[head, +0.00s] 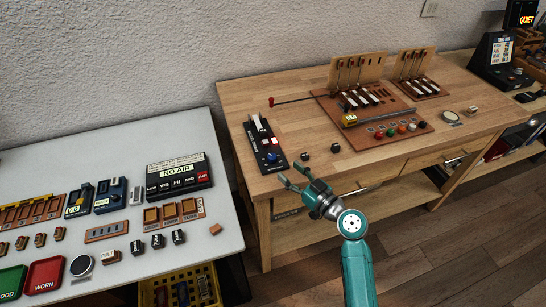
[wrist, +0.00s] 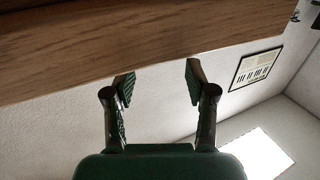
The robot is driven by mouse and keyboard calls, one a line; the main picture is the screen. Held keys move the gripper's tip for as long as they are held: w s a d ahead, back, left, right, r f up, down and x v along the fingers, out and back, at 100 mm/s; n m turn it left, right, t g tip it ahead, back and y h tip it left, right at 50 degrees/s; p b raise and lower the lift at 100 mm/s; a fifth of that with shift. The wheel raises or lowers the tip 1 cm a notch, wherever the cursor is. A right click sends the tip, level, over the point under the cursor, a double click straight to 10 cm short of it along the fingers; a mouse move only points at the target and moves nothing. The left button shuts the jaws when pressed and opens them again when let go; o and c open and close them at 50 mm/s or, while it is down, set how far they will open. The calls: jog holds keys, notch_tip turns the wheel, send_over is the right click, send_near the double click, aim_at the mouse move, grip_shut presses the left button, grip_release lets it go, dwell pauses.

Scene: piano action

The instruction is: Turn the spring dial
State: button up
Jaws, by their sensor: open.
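My gripper (head: 293,174) is open and empty in the head view, at the front edge of the wooden workbench (head: 241,108). Its two fingers also show apart in the wrist view (wrist: 159,85), with nothing between them. A black device (head: 262,142) with white keys stands on the bench's left end, beyond my gripper. It carries a blue knob (head: 271,157) near its front. I cannot tell for sure whether this knob is the spring dial. No dial shows in the wrist view.
The bench's wooden edge (wrist: 100,45) crosses the top of the wrist view, close to the fingers. Two small dark blocks lie near the black device. A brown piano-action board (head: 378,137) stands to the right. A white table (head: 110,133) with several devices is at left.

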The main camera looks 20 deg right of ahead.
aim_at(274, 160)
jog(key=x, duration=0.7)
jog(key=shift+w+a, duration=0.1)
jog(key=shift+w, duration=0.25)
grip_shut()
jog(key=shift+a+m+h, duration=0.15)
jog(key=shift+m+h, duration=0.15)
jog(key=shift+h, duration=0.2)
jog(key=shift+s+f+m+t+h, duration=0.1)
jog(key=shift+m+t+h, duration=0.4)
jog(key=shift+m+h, duration=0.5)
jog(key=shift+h, duration=0.5)
